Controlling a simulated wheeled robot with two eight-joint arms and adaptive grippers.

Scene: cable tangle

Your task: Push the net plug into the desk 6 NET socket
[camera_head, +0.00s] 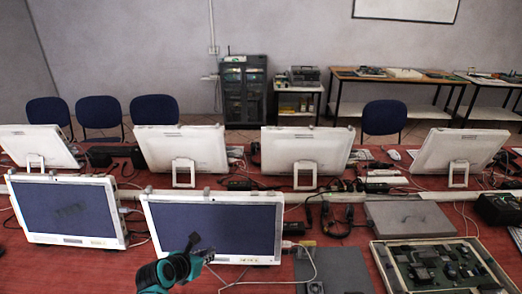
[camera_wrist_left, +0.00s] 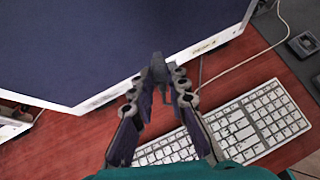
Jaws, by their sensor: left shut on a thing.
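My left gripper (camera_head: 197,247) comes in from below, in front of the lower edge of the front middle monitor (camera_head: 214,226). In the left wrist view its fingers (camera_wrist_left: 158,88) are shut on a small dark plug-like piece (camera_wrist_left: 159,68). I cannot read a label on it, so I cannot tell for sure that it is the net plug. The piece is close to the monitor's lower bezel; I cannot tell if they touch. No desk 6 NET socket can be made out. My right gripper is not in view.
A white keyboard (camera_wrist_left: 258,120) lies below the gripper. A pale cable (camera_head: 312,262) loops to the right. A grey flat box (camera_head: 338,268) and an open tray of circuit boards (camera_head: 376,250) stand right. Several monitors (camera_head: 307,150) line the red desks.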

